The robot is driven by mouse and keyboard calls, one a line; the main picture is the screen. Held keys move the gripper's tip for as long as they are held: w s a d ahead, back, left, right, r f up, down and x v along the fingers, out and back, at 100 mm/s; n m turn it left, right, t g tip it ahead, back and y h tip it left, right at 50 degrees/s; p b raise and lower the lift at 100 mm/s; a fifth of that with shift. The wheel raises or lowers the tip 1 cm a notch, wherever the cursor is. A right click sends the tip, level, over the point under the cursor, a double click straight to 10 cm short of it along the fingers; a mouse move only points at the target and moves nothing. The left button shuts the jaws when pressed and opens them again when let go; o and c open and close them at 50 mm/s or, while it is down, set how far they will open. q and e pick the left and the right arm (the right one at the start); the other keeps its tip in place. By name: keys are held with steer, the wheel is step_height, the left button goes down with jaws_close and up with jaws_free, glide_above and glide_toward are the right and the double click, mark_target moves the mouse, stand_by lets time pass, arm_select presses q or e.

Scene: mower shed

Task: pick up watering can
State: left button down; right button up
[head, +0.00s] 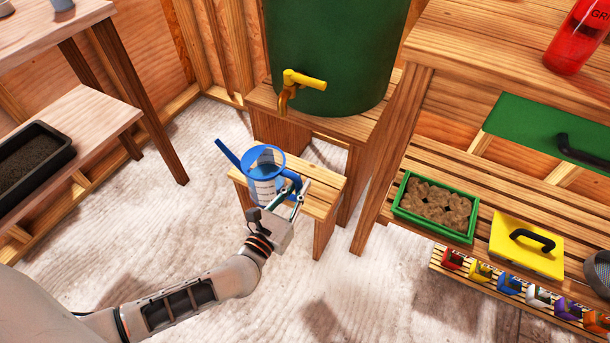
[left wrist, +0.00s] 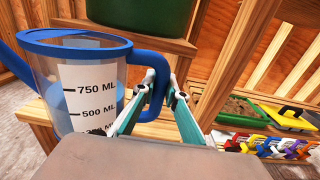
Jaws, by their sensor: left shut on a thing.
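The watering can (head: 262,180) is clear with a blue rim, blue spout and blue handle. In the head view it is at the small wooden stool (head: 327,196), below the yellow tap. My left gripper (head: 293,196) is at its handle side. In the left wrist view the can (left wrist: 85,85) shows a white scale with 750 ML and 500 ML marks and bluish contents. There my left gripper (left wrist: 172,97) has its fingers shut on the blue handle. I cannot tell whether the can's base touches the stool. My right gripper is not in view.
A green barrel (head: 335,50) with a yellow tap (head: 303,80) stands on a wooden stand just behind the can. A slatted shelf at right holds a green tray (head: 468,235) and a yellow float (head: 525,250). A black planter (head: 35,158) is at left. Floor in front is clear.

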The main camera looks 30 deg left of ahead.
arm_select(q)
steer(key=s, duration=0.5)
steer(key=shift+s+r, duration=0.2)
step_height(320, 180, up, 6)
steer(key=s+p, duration=0.2)
steer(key=p, duration=0.3)
steer(key=shift+s, duration=0.3)
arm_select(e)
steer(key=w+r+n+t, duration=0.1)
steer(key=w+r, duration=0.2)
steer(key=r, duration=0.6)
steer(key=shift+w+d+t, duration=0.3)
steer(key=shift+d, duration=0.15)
arm_select(q)
steer(key=shift+a, duration=0.1)
